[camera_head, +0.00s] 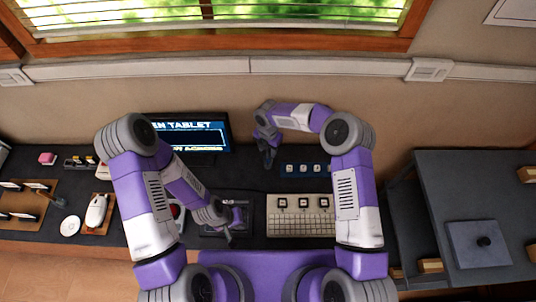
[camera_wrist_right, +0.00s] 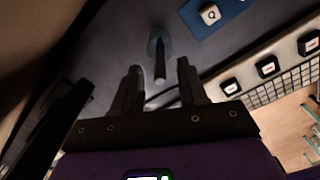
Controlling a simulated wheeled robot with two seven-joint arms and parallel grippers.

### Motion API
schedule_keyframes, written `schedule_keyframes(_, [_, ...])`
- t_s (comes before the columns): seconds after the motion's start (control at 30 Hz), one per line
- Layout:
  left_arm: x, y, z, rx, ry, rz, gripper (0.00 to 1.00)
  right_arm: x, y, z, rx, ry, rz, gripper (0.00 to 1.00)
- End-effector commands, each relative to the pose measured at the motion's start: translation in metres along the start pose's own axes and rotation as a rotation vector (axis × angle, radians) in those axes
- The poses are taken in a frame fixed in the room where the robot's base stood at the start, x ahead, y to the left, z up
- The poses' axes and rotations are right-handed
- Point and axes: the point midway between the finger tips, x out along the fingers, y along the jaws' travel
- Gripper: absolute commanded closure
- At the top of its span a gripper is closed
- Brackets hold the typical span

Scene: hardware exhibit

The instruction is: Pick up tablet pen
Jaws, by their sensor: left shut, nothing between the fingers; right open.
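A dark, slim pen (camera_wrist_right: 160,66) stands out from a pale bluish holder (camera_wrist_right: 156,42) in the right wrist view. My right gripper (camera_wrist_right: 161,78) is open, and the pen shows in the gap between its fingertips, not gripped. In the head view my right gripper (camera_head: 268,158) hangs over the back of the desk, right of the screen; I cannot make out the pen there. My left gripper (camera_head: 229,234) is shut and empty, low over the dark tablet-like pad (camera_head: 245,208) at the desk's front.
A lit screen (camera_head: 190,136) reading "TABLET" stands behind my arms. A blue strip of keys (camera_head: 304,169) and a white keyboard (camera_head: 290,229) lie to the right of the pad. A white mouse (camera_head: 96,210) sits at left. A dark side table (camera_head: 470,180) stands at right.

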Motion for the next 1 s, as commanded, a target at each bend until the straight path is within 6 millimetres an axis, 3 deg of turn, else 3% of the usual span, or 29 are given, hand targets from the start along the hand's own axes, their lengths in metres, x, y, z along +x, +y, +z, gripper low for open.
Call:
schedule_keyframes(0.2, [-0.006, 0.002, 0.0, 0.0, 0.001, 0.0, 1.0, 0.029, -0.001, -0.001, 0.001, 0.002, -0.001, 0.58])
schedule_keyframes(0.47, [-0.006, 0.002, 0.0, 0.0, 0.001, 0.0, 1.0, 0.033, 0.0, 0.0, 0.001, 0.0, 0.001, 0.58])
schedule_keyframes(0.77, [-0.006, 0.002, 0.0, 0.0, 0.001, 0.0, 1.0, 0.033, 0.0, -0.001, 0.001, 0.0, 0.0, 1.0])
schedule_keyframes(1.0, [-0.006, 0.002, 0.0, 0.0, 0.001, 0.0, 1.0, 0.033, 0.0, 0.0, 0.001, 0.0, 0.0, 1.0])
